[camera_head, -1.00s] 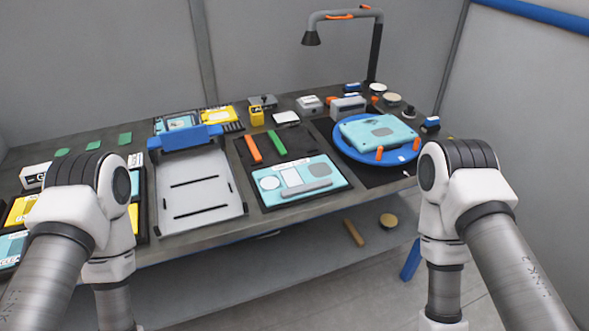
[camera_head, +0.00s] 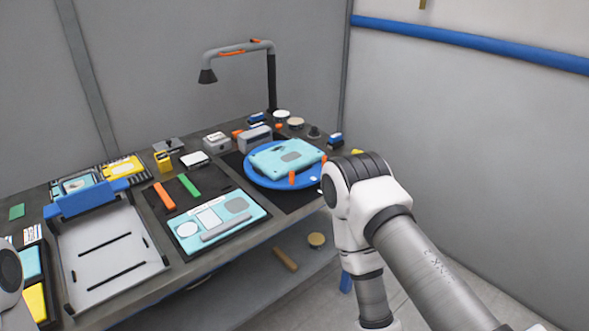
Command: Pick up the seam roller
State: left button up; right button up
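I cannot tell for sure which item is the seam roller. Small items stand at the bench's far right end: a blue-and-white piece (camera_head: 335,140), a dark knob-like piece (camera_head: 314,132), and round pale-topped pieces (camera_head: 296,123). A wooden cylinder (camera_head: 285,259) lies on the lower shelf, beside a round tan disc (camera_head: 317,240). My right arm crosses the right of the picture, in front of the bench's right end. Only a bit of my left arm shows at the left edge. Neither gripper is in view.
A blue round turntable (camera_head: 257,180) bears a teal panel (camera_head: 287,157). A grey tray (camera_head: 105,247) lies left. A lamp (camera_head: 236,50) arches over the back. The floor at right looks clear.

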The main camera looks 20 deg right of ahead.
aim_at(336, 141)
jog(key=l+u, duration=0.4)
jog(key=i+l+u, duration=0.1)
jog(key=l+u, duration=0.45)
jog(key=u, duration=0.2)
